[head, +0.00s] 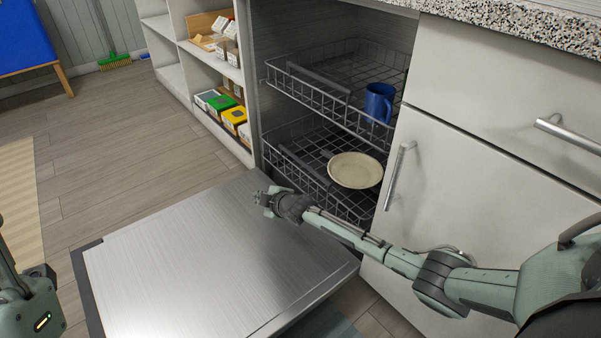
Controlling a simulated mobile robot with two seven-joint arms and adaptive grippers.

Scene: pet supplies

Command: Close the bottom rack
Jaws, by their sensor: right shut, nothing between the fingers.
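The bottom rack (295,165) is a dark wire basket in the open dishwasher, with a cream plate (355,170) on it. Its front edge sits near the door hinge line; how far it sticks out is hard to tell. The top rack (290,82) is above it and holds a blue mug (379,102). The dishwasher door (215,265) is folded down flat. My right gripper (262,198) is shut and empty, above the door just in front of the bottom rack. My right forearm crosses the rack's lower right corner. My left arm shows at the lower left; its fingers are out of view.
A white shelf unit (207,88) with boxes stands left of the dishwasher. A cabinet with a metal handle (400,175) and a speckled counter (520,22) are on the right.

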